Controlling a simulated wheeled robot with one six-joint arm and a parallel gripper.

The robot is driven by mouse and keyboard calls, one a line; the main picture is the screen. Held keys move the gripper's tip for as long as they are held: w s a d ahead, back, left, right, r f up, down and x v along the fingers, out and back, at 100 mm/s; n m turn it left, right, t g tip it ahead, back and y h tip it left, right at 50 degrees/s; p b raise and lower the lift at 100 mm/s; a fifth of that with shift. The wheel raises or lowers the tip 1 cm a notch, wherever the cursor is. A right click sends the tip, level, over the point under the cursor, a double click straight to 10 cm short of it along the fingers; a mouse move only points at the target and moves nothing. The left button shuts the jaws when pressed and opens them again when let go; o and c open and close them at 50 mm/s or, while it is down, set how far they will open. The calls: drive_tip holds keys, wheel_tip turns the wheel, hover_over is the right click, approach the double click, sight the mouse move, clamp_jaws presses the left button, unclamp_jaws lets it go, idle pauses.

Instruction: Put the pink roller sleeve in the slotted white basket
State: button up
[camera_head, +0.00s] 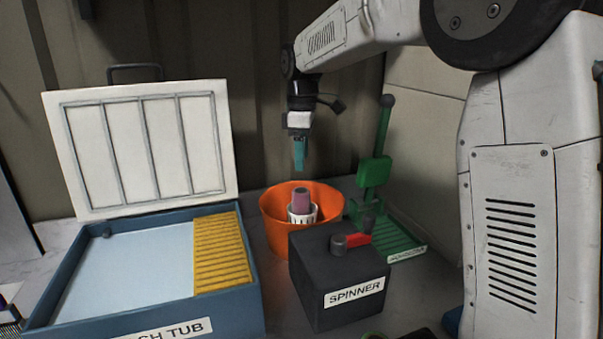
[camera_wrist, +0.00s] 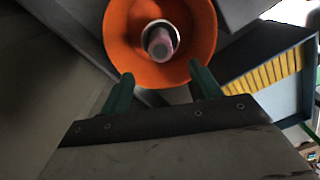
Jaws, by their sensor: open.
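The pink roller sleeve (camera_head: 301,198) stands upright in the slotted white basket (camera_head: 303,214), its top rising above the basket's rim. The basket is inside an orange bowl (camera_head: 272,212). In the wrist view the sleeve (camera_wrist: 160,43) shows end-on inside the basket, within the orange bowl (camera_wrist: 125,25). My gripper (camera_head: 299,165) hangs above the bowl, pointing down, clear of the sleeve. Its two green fingers (camera_wrist: 161,88) are apart with nothing between them. The lower part of the sleeve is hidden by the basket, and the bowl's right front is hidden by the spinner.
A dark box labelled SPINNER (camera_head: 312,279) with a knob and red lever stands in front of the bowl. A blue tub (camera_head: 250,300) with a yellow ribbed panel and raised white lid is at left. A green lever press (camera_head: 375,172) stands right of the bowl.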

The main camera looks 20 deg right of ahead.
drive_tip(key=s+d+r+m, duration=0.1)
drive_tip(key=s+r+m, duration=0.25)
drive_tip(key=s, duration=0.75)
drive_tip(key=s+d+f+m, duration=0.1)
drive_tip(key=s+f+m, duration=0.3)
drive_tip(key=s, duration=0.9)
drive_tip(key=s+d+f+m+t, duration=0.1)
drive_tip(key=s+f+m, duration=0.4)
drive_tip(key=s, duration=0.9)
drive_tip(key=shift+f, duration=0.1)
